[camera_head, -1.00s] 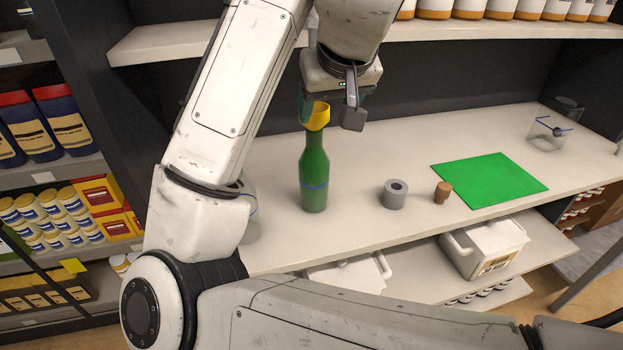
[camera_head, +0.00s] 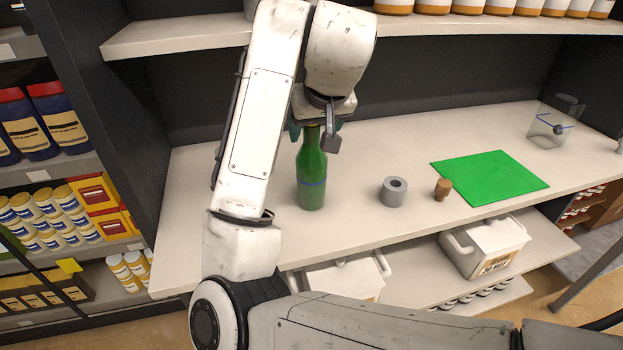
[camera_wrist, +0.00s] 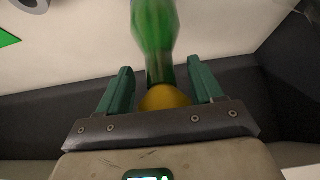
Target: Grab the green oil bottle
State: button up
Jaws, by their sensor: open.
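A yellow cap or funnel (camera_wrist: 165,98) at the bottle's top end lies between the two green fingers. My gripper (camera_head: 314,130) is at the bottle's top, its fingers (camera_wrist: 161,88) open on either side of the yellow piece, with gaps visible on both sides. In the head view my gripper hides most of the bottle's top.
A grey ring (camera_head: 393,192) and a brown cork (camera_head: 442,189) stand right of the bottle. A green mat (camera_head: 490,178) lies farther right, with a clear container (camera_head: 552,125) behind. An upper shelf (camera_head: 180,38) overhangs the back. The worktop left of the bottle looks clear.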

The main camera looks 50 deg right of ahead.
jog(key=shift+w+d+f, duration=0.1)
jog(key=shift+w+f, duration=0.05)
jog(key=shift+f, duration=0.15)
grip_shut()
dwell(0.5)
jog(key=shift+r, duration=0.1)
